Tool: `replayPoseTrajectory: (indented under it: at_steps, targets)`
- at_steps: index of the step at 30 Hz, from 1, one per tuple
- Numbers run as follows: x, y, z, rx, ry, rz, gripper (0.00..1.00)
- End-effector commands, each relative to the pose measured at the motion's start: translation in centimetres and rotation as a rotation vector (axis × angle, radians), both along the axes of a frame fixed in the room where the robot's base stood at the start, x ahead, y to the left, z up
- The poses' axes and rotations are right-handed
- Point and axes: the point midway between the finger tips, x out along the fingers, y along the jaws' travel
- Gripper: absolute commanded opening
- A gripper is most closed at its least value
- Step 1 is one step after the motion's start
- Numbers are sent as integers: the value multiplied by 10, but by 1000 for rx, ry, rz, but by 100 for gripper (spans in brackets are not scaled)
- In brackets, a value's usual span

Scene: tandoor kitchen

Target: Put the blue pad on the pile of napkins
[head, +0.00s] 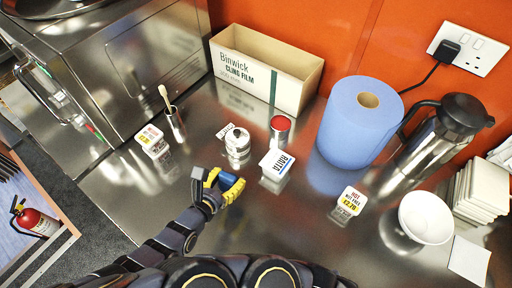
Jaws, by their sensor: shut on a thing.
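My gripper (229,186), with yellow on its fingers, is low over the steel counter near the middle of the head view. It is shut on a small blue thing, which looks like the blue pad (211,177); my fingers and hand hide much of it. The pile of napkins (483,188), a stack of white squares, stands at the far right, well away from my gripper. A single white square (468,260) lies flat in front of it.
Between them stand a price sign (352,200), a white bowl (426,217), a steel jug (440,130) and a large blue paper roll (358,125). Small tins (237,141) and a white-and-blue card (276,162) are just beyond my gripper. The cling film box (262,75) stands behind. The front counter is clear.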

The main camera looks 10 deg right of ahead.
Motion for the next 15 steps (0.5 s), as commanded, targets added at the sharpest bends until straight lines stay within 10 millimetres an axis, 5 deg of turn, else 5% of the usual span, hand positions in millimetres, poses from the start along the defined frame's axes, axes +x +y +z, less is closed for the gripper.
replayPoseTrajectory:
  at_steps: [8, 15]
  targets:
    - [4, 1, 4, 3, 0, -2, 11]
    - [56, 4, 40, 14, -6, 0, 11]
